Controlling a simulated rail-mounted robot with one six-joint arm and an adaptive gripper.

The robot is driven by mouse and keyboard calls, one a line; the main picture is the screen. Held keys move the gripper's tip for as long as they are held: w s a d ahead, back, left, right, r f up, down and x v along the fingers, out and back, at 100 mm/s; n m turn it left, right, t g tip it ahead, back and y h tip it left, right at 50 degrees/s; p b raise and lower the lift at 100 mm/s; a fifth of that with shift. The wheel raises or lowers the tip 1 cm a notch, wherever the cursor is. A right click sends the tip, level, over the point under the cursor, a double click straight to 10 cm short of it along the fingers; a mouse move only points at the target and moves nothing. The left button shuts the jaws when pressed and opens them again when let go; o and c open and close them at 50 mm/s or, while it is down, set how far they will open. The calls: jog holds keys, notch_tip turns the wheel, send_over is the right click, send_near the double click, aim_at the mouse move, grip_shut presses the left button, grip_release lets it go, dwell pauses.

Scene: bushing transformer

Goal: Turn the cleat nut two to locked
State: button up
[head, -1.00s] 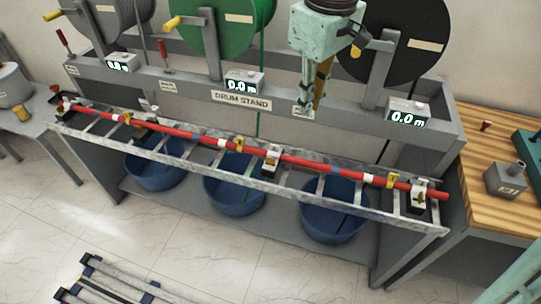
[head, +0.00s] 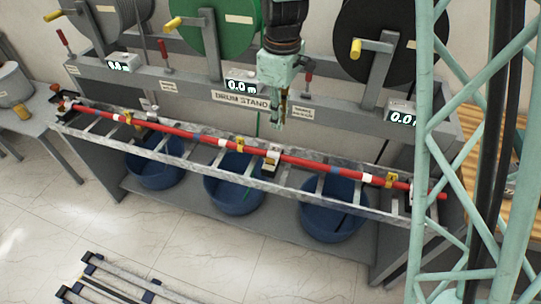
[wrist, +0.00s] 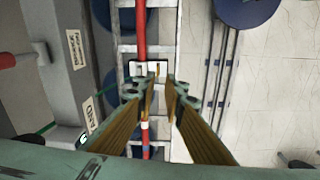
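A red cable (head: 318,165) runs along a grey ladder-like tray at the front of the drum stand. A white and black cleat (head: 271,159) holds it near the middle; it also shows in the wrist view (wrist: 146,67), just beyond my fingertips. My gripper (head: 278,120) hangs above and behind this cleat, pointing down, apart from it. In the wrist view my gripper (wrist: 161,86) shows two fingers with a narrow gap and nothing between them. The nut's own position is too small to read.
Yellow clips (head: 240,144) sit along the cable. Blue tubs (head: 333,217) stand below the tray. Cable drums (head: 212,35), red-handled levers (head: 309,78) and displays (head: 242,86) are behind. A wooden bench (head: 514,215) is at right.

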jog(key=n, duration=0.1)
send_over(270, 161)
notch_tip(270, 161, down, 6)
jog(key=shift+w, duration=0.25)
jog(key=shift+f, duration=0.2)
jog(key=shift+f+b, duration=0.3)
jog(key=shift+f, duration=6.4)
grip_shut()
